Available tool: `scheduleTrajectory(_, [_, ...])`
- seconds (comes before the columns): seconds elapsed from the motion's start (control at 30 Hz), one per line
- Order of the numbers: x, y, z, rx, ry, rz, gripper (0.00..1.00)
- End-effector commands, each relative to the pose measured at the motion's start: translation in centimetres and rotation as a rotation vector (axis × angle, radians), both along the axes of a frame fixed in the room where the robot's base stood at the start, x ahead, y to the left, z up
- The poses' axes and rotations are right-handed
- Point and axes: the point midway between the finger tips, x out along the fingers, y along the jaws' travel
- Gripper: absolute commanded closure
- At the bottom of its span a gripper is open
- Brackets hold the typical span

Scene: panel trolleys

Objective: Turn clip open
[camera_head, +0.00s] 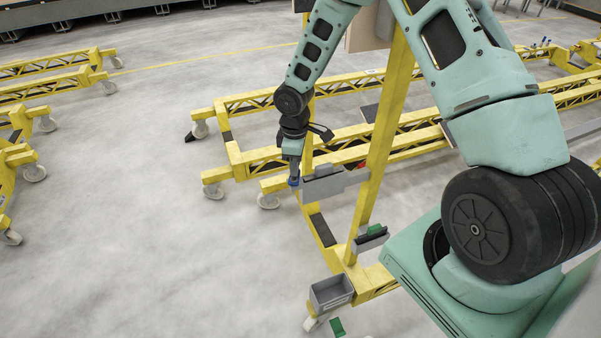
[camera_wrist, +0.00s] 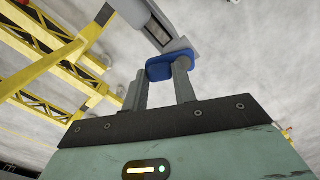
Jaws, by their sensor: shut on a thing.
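My gripper (camera_head: 291,172) reaches down to the left end of a grey clip bracket on the near yellow trolley. The clip (camera_wrist: 168,68) is blue in the wrist view, and its blue end also shows small in the head view (camera_head: 293,182). In the wrist view the fingers (camera_wrist: 160,85) stand at the blue clip, one on each side of its lower edge, and are shut on it. The grey bracket (camera_head: 335,183) runs to the right from the clip and joins the yellow upright. Part of the clip is hidden by the fingers.
The yellow upright (camera_head: 381,140) stands just right of my gripper. A grey bin (camera_head: 331,291) and a green part (camera_head: 374,230) sit lower on the trolley. Another green piece (camera_head: 338,327) is near the bottom edge. Other yellow trolleys (camera_head: 45,90) stand left; open floor (camera_head: 110,220) lies between.

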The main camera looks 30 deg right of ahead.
Motion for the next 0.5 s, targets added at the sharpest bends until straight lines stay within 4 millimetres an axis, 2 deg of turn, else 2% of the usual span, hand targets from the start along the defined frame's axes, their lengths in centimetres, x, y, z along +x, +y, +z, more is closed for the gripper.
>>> scheduleTrajectory(0.37, [0.13,0.09,0.08,-0.001,-0.001,0.051,1.0])
scheduleTrajectory(0.5, [0.31,0.38,0.27,0.0,0.0,0.155,1.0])
